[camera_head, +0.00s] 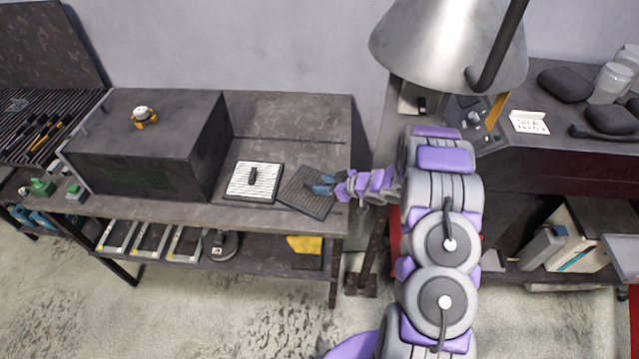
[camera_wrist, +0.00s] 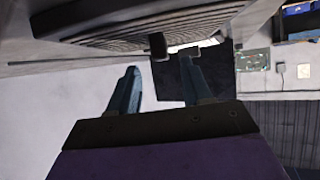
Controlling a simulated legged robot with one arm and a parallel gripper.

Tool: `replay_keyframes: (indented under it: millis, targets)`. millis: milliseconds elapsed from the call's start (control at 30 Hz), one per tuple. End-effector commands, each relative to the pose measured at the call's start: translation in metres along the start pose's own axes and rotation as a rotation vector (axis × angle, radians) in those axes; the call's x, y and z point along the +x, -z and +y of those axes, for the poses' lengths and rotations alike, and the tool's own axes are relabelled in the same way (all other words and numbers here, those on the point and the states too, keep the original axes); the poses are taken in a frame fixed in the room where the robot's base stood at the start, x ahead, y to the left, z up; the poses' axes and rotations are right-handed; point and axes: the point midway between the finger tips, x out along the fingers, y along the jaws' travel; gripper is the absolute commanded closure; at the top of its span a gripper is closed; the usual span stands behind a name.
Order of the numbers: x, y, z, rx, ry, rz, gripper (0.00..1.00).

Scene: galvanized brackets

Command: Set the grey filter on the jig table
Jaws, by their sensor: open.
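A dark grey, ridged square filter (camera_head: 303,198) lies turned at an angle at the right front of the left workbench, which I take for the jig table (camera_head: 290,118). It seems to rest on the top, near the front edge. My gripper (camera_head: 322,185) is at its right part, coming from the right. In the wrist view the ridged filter (camera_wrist: 110,32) fills the top, with a dark knob (camera_wrist: 157,45). My gripper (camera_wrist: 161,64) is open there, its blue fingers apart, the knob just beyond and between the tips. Contact cannot be told.
A pale ridged square filter with a black knob (camera_head: 265,191) lies just left of the grey one. A large black box (camera_head: 150,145) stands further left. A lamp shade (camera_head: 445,40) hangs above my arm. The bench's back right is clear.

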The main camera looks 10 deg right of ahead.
Motion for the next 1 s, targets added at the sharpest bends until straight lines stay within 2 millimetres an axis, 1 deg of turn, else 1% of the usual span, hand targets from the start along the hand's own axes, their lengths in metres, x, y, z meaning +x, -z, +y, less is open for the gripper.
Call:
replay_keyframes:
  millis: [33, 100, 200, 333, 433, 1000]
  targets:
    - [-0.011, 0.002, 0.002, -0.001, -0.003, 0.0, 0.51]
    - [-0.022, 0.002, 0.002, -0.001, -0.004, 0.001, 0.51]
    - [-0.035, 0.002, 0.002, 0.0, -0.004, 0.001, 0.51]
    - [-0.044, 0.0, 0.001, 0.0, -0.002, 0.0, 0.51]
    - [-0.046, 0.0, 0.001, 0.0, -0.001, -0.001, 0.51]
    - [-0.046, 0.0, 0.001, 0.0, -0.001, 0.0, 0.51]
